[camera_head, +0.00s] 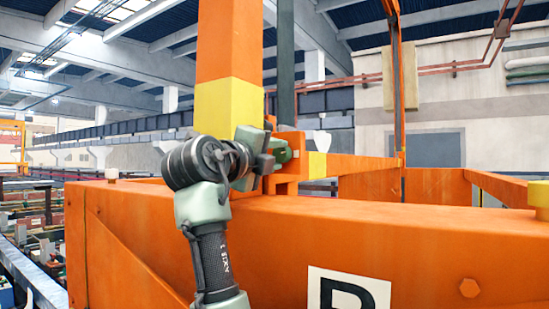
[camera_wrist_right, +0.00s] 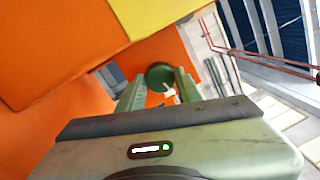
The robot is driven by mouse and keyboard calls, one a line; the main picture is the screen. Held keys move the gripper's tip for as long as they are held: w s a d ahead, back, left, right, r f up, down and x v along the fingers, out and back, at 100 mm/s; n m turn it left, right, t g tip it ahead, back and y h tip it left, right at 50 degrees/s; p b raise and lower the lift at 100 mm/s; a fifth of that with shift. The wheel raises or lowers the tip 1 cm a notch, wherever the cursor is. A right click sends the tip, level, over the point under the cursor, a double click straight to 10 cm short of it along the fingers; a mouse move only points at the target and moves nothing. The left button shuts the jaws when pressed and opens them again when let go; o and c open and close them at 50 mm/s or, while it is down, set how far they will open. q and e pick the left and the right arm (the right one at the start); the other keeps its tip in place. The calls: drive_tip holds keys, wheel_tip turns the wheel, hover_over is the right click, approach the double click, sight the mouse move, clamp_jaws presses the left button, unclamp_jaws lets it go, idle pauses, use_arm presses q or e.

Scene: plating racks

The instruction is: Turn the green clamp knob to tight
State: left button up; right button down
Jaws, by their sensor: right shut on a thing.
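The green clamp knob (camera_head: 282,152) sits on an orange bracket beside the orange and yellow post in the head view. In the right wrist view the round dark green knob (camera_wrist_right: 159,74) shows between the two fingers, with a small white mark near its lower edge. My right gripper (camera_wrist_right: 160,90) is shut on the knob, one finger on each side. In the head view my right gripper (camera_head: 270,150) reaches it from the left and hides part of it. How far the knob is turned cannot be told. My left gripper is not in view.
The orange post (camera_head: 228,45) with a yellow band rises right behind my right wrist. A wide orange beam (camera_head: 420,240) with a white lettered plate (camera_head: 348,290) runs below. An orange rail (camera_head: 360,165) extends right from the bracket. Open space lies left of the post.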

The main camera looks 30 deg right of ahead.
drive_tip(key=shift+r+m, duration=0.1)
drive_tip(key=shift+m, duration=1.6)
drive_tip(key=c, duration=1.1)
unclamp_jaws()
drive_tip(key=shift+o, duration=0.8)
drive_tip(key=shift+w+d, duration=0.15)
